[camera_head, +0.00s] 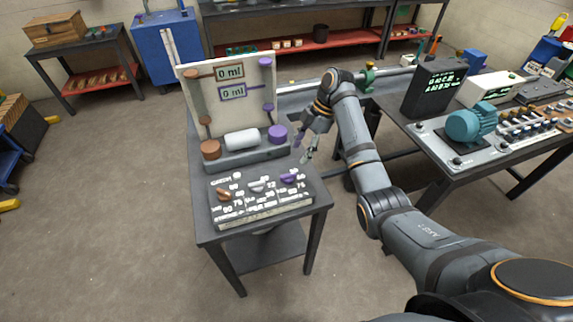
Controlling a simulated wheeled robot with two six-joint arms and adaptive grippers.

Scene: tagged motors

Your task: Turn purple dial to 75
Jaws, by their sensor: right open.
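The purple dial (289,178) is at the right end of a row of dials on the sloped panel (262,212) of a small dark table. A brown dial (224,194) and a grey-white dial (257,187) sit to its left. Small numbers are printed around them; I cannot read which one the purple dial points at. My right gripper (304,148) is open and empty, pointing down, above and slightly right of the purple dial and apart from it. My left gripper is not in view.
Behind the dials stands a white board with a brown display (229,74) and a purple display (232,93), both reading 0 ml. A purple cylinder (278,134) is close to my right gripper. A bench with a teal motor (472,124) stands at right.

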